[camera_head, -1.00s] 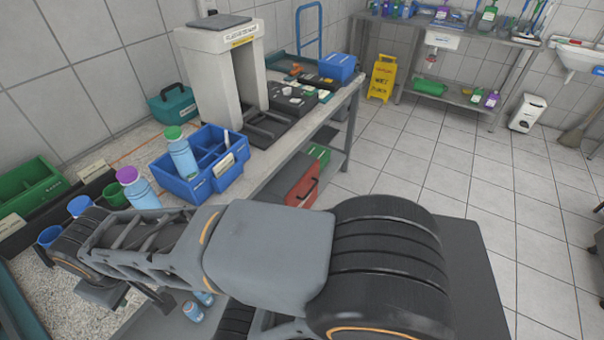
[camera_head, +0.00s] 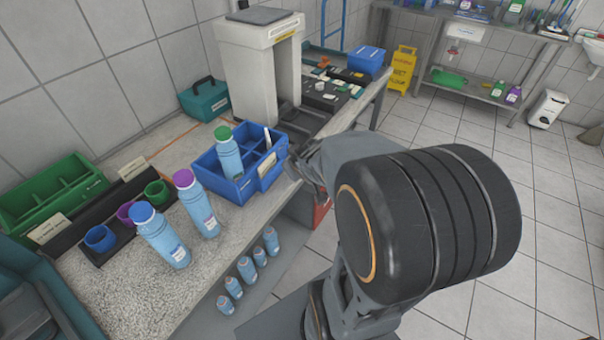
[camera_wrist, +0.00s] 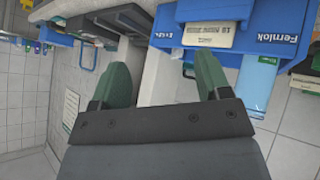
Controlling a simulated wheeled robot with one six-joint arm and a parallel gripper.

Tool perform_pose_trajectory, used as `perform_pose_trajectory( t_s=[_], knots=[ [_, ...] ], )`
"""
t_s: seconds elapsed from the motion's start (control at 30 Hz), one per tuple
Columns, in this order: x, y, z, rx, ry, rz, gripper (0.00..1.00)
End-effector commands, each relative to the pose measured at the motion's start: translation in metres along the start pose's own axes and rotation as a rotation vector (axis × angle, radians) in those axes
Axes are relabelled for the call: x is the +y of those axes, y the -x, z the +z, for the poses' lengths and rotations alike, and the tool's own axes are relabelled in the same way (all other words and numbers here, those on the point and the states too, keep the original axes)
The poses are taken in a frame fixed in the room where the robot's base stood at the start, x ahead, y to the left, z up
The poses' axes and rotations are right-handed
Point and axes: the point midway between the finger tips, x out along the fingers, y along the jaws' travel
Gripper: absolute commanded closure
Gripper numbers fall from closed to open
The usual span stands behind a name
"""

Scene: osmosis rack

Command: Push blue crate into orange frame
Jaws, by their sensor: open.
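The blue crate (camera_head: 232,188) stands on the speckled counter, with a green-capped light blue bottle (camera_head: 229,155) in it. In the wrist view its labelled blue wall (camera_wrist: 230,28) fills the upper right. A thin orange line (camera_head: 172,138) on the counter behind the crate is all I see that could be the orange frame; the rest is hidden or unclear. My gripper (camera_wrist: 165,82) is open and empty, its green fingertips apart. The right fingertip overlaps the crate's lower edge in that view; I cannot tell if they touch. In the head view my arm largely hides the gripper, right of the crate.
A white arch-shaped machine (camera_head: 245,70) stands behind the crate. Two capped bottles (camera_head: 163,238) stand at the counter's front left, near a dark cup tray (camera_head: 88,251) and a green caddy (camera_head: 45,205). A teal box (camera_head: 205,103) sits by the wall. Small bottles (camera_head: 247,268) stand on the lower shelf.

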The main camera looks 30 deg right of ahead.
Motion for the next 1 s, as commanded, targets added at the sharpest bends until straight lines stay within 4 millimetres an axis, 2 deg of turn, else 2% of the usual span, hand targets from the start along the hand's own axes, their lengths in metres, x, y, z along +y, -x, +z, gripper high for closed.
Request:
perform_pose_trajectory(
  t_s=[0.03, 0.2, 0.5, 0.63, 1.0],
  knots=[
    [0.01, -0.012, 0.001, 0.039, 0.018, -0.02, 0.3],
    [0.007, -0.037, 0.012, 0.195, 0.076, -0.199, 0.3],
    [-0.021, -0.037, 0.036, 0.345, 0.047, -0.504, 0.3],
    [-0.032, -0.044, 0.04, 0.367, 0.038, -0.553, 0.3],
    [-0.063, -0.091, 0.036, 0.372, 0.04, -0.56, 0.3]
  ],
)
